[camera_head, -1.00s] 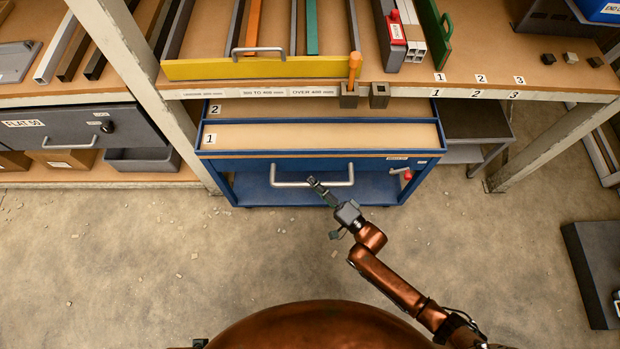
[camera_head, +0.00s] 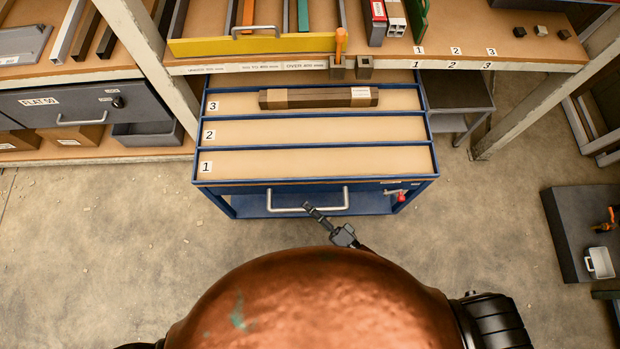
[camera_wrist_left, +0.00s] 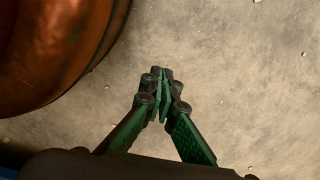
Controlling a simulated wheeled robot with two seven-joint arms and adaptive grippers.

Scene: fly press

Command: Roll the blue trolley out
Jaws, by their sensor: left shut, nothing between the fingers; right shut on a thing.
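The blue trolley (camera_head: 315,147) stands mostly out from under the bench in the head view, with tan-floored bays labelled 1, 2 and 3 on top. Its silver front handle (camera_head: 285,210) faces me. My right gripper (camera_head: 309,208) is shut on the handle, right of the bar's left end. A red-tipped lever (camera_head: 401,197) sits at the trolley's front right. A brown bundle of bars (camera_head: 318,97) lies in bay 3. The trolley's far end is hidden under the bench. My left gripper (camera_wrist_left: 162,78) is shut and empty above the floor in the left wrist view.
The bench edge (camera_head: 490,67) and a white post (camera_head: 150,62) border the trolley at the back and left. A grey side shelf (camera_head: 460,90) stands close on its right. A dark platform (camera_head: 573,230) lies at far right. Concrete floor is clear around the front.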

